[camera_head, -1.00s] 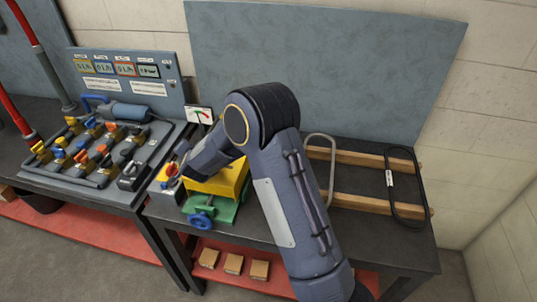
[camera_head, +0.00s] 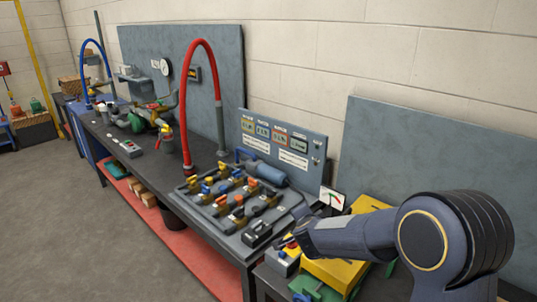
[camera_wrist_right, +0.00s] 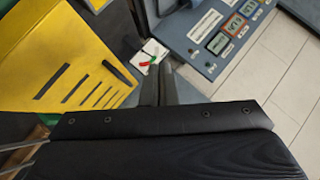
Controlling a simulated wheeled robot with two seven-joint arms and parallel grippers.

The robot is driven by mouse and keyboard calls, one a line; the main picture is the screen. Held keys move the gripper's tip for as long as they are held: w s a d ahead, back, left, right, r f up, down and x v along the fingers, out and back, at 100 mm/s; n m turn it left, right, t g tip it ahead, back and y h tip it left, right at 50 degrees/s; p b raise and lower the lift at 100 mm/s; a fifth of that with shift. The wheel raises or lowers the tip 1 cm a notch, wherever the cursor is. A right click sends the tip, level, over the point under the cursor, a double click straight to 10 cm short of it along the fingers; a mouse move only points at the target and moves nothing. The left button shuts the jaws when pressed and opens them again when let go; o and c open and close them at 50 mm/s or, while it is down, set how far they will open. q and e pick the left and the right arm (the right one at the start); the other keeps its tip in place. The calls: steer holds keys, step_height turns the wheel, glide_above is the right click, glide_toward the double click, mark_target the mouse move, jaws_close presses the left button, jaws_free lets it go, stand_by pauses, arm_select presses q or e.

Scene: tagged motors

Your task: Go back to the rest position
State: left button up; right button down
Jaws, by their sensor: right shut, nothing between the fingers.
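My right arm comes in at the lower right of the head view. My right gripper (camera_head: 288,243) is at its tip, small and partly hidden, beside the yellow box. In the right wrist view the two dark fingers (camera_wrist_right: 158,72) lie together with nothing between them. A white card with a red and green gauge (camera_wrist_right: 150,56) shows just beyond the fingertips. My left gripper is not in view.
A yellow box (camera_head: 330,272) stands under my right forearm; its slotted face (camera_wrist_right: 75,75) fills the wrist view's left. A tray of valves (camera_head: 235,205) and a meter panel (camera_head: 285,140) are to the left. A red hose (camera_head: 186,110) arches over the bench. Floor (camera_head: 70,225) is open.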

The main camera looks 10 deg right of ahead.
steer(key=s+r+n+g+y, duration=0.1)
steer(key=s+r+n+y, duration=0.3)
steer(key=s, duration=0.4)
steer(key=s+r+n+y, duration=0.25)
steer(key=s+r, duration=0.25)
steer(key=s, duration=0.4)
steer(key=s+d+f+n+g, duration=0.1)
steer(key=s+f+n+g, duration=0.1)
steer(key=s, duration=0.8)
steer(key=s+d+f+n+g, duration=0.1)
steer(key=s+f+n+g, duration=0.2)
steer(key=s, duration=0.8)
steer(key=shift+s+f, duration=0.3)
steer(key=shift+f, duration=0.05)
steer(key=shift+w, duration=0.1)
